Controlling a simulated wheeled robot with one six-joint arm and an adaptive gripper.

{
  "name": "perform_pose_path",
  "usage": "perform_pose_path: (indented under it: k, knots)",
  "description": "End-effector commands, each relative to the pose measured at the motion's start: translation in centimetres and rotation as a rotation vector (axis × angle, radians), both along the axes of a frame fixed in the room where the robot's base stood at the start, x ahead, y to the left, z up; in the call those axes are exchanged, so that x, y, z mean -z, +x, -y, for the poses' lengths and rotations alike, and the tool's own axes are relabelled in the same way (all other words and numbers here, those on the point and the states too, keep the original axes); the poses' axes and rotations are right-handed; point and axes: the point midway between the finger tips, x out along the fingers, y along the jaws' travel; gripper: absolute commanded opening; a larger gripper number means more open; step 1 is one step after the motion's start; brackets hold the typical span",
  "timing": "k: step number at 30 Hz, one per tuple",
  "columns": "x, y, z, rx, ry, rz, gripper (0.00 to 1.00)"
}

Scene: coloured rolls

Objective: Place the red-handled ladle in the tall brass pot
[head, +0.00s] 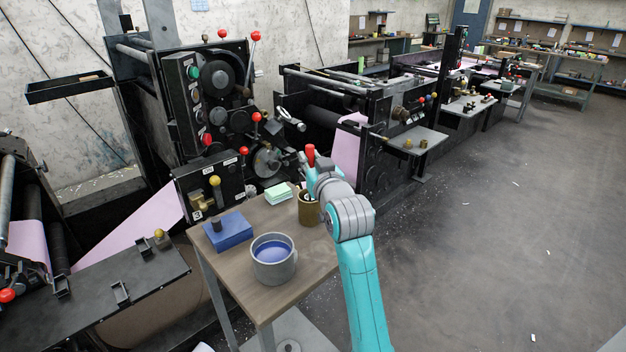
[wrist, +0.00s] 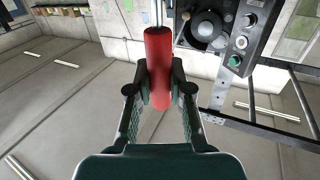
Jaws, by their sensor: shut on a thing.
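The red handle of the ladle (head: 310,153) stands up at the end of my arm in the head view. In the wrist view the red handle (wrist: 158,62) lies between the two fingers, with a thin metal shaft beyond it. My gripper (wrist: 159,88) is shut on this handle. In the head view my gripper (head: 314,168) is above the tall brass pot (head: 309,214), which stands at the right edge of the small wooden table. My arm partly covers the pot. The ladle's bowl is not clear, and I cannot tell whether it is inside the pot.
The wooden table (head: 240,281) also bears a grey pot of blue liquid (head: 273,271), a blue block (head: 228,231) with a dark knob, and a pale green pad stack (head: 278,194). Black press machinery (head: 212,90) stands close behind. Open floor (head: 470,240) lies to the right.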

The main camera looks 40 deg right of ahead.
Motion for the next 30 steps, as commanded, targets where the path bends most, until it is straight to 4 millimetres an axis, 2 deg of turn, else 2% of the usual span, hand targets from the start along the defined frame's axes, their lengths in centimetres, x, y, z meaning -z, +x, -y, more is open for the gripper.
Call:
perform_pose_path:
  k: [5, 12, 24, 25, 27, 30]
  knots:
    - [1.1, 0.0, 0.0, 0.000, 0.000, 0.000, 0.00]
    - [4.1, 0.0, 0.0, 0.000, 0.000, -0.001, 0.00]
    - [4.6, 0.0, 0.0, 0.000, 0.000, 0.001, 0.00]
    - [4.6, 0.0, 0.0, 0.000, 0.000, 0.001, 0.24]
    - [4.6, 0.0, 0.0, 0.000, 0.000, 0.001, 0.42]
    - [4.6, 0.0, 0.0, 0.000, 0.000, 0.001, 0.45]
